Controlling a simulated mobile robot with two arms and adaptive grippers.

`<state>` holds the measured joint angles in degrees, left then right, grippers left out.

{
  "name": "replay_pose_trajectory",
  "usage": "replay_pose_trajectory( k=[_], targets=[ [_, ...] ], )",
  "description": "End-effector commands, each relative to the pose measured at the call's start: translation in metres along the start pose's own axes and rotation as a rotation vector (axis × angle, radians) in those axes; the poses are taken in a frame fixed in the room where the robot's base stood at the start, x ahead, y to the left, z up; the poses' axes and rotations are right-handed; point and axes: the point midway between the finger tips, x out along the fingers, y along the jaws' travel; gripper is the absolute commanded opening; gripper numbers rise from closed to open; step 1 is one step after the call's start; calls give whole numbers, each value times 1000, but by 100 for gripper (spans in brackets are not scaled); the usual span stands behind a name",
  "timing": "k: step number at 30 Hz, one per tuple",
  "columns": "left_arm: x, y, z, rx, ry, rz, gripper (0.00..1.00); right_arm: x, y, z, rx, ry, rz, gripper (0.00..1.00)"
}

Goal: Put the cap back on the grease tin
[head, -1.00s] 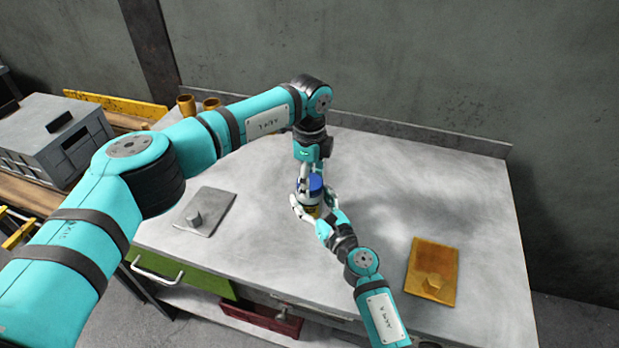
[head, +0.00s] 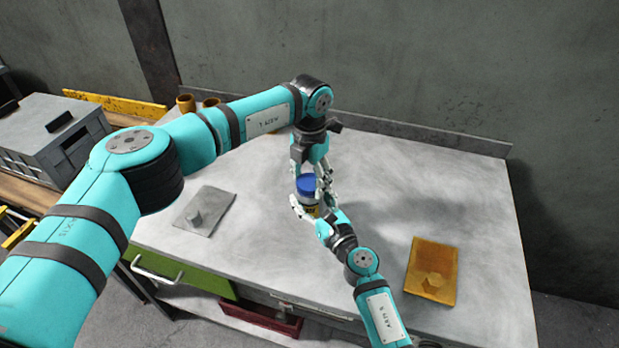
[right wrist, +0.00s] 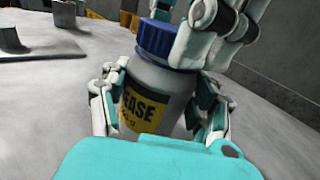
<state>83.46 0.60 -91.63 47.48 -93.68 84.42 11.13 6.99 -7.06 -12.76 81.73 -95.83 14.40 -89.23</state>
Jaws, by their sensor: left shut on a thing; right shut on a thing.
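The grease tin (right wrist: 152,82) is a pale grey bottle with a yellow and black label, upright on the table in the right wrist view. In the head view its body (head: 309,199) is mostly hidden by fingers. The blue cap (head: 308,184) sits at the tin's mouth, and it also shows in the right wrist view (right wrist: 163,42); I cannot tell how tight it is. My left gripper (head: 310,178) points down from above and is shut on the cap. My right gripper (head: 313,207) is shut around the tin's body, with a finger on each side (right wrist: 160,105).
A grey plate with a knob (head: 207,210) lies left on the metal table (head: 440,180). A rusty orange plate with a block (head: 431,268) lies right. Brown cups (head: 187,103) stand at the back left, near a grey box (head: 55,135). The table's right half is mostly clear.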

Motion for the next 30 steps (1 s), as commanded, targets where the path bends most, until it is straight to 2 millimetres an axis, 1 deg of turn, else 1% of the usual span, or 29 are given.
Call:
replay_pose_trajectory(
  k=[1, 6, 15, 18, 20, 21, 25, 26, 30],
  targets=[
    [0, 0, 0, 121, -2, 1, 17, 0, 0, -1, 1, 2, 0, 0],
    [0, 0, 0, 555, -1, 2, 17, 0, 0, -1, 1, 2, 0, 0],
    [1, 0, 0, 1319, 1, 1, 17, 0, 0, -1, 1, 2, 0, 0],
    [1, 0, 0, 1536, 1, 1, 17, 0, 0, -1, 1, 2, 0, 0],
    [1, 0, 0, 1637, 1, 1, 17, 0, 0, -1, 1, 2, 0, 0],
    [1, 0, 0, 1656, 0, 1, 17, 0, 0, -1, 1, 2, 0, 0],
    [1, 0, 0, 1649, 0, 1, 17, 0, 0, -1, 1, 2, 0, 0],
    [1, 0, 0, 1649, 0, 1, 59, 0, 0, -1, 1, 2, 0, 0],
    [1, 0, 0, 1648, 0, 1, 78, 0, 0, -1, 1, 2, 0, 0]
  ],
)
